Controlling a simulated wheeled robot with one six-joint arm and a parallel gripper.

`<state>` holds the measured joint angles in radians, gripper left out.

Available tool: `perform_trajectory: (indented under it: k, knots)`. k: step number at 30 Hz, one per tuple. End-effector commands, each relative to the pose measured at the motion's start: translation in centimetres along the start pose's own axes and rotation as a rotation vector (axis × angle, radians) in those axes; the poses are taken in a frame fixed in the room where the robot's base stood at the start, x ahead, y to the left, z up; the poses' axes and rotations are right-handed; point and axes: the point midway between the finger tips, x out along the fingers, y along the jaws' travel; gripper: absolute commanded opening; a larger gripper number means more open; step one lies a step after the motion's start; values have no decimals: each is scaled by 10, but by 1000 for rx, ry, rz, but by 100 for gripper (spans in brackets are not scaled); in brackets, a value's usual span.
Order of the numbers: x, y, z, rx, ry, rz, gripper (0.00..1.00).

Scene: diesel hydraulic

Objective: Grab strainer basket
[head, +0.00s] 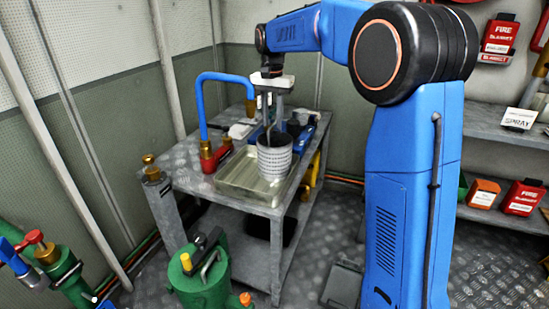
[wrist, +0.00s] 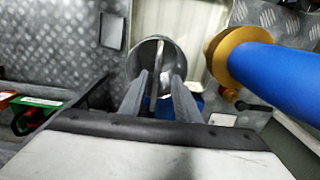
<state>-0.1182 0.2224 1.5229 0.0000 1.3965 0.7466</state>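The strainer basket (head: 274,160) is a light grey perforated cylinder with an open top. It stands upright at the metal tray (head: 232,188) on the workbench in the head view. In the wrist view the basket (wrist: 138,60) shows its round rim and a thin bar handle across its mouth. My gripper (wrist: 160,75) is open, its two fingers apart with the handle bar between them and gaps visible on both sides. In the head view my gripper (head: 272,122) points down just above the basket's mouth. Contact with the handle cannot be made out.
A blue pipe (head: 201,105) with a red and brass fitting (head: 210,157) stands left of the tray. Blue and white items lie behind the basket. A green canister (head: 203,275) stands before the bench. A shelf (head: 485,125) is at the right.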

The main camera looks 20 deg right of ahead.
Motion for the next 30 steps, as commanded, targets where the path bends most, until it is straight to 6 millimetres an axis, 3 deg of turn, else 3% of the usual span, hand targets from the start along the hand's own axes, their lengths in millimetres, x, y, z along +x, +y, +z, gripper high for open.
perform_trajectory:
  k: [7, 18, 26, 27, 30]
  knots:
    - [15, 1, -1, 0, 0, 0, 29]
    - [57, 6, -4, 0, 0, 0, 29]
    - [60, 6, -5, 0, 0, 0, 29]
    - [60, 6, -5, 0, 0, 0, 27]
    - [60, 6, -5, 0, 0, 0, 3]
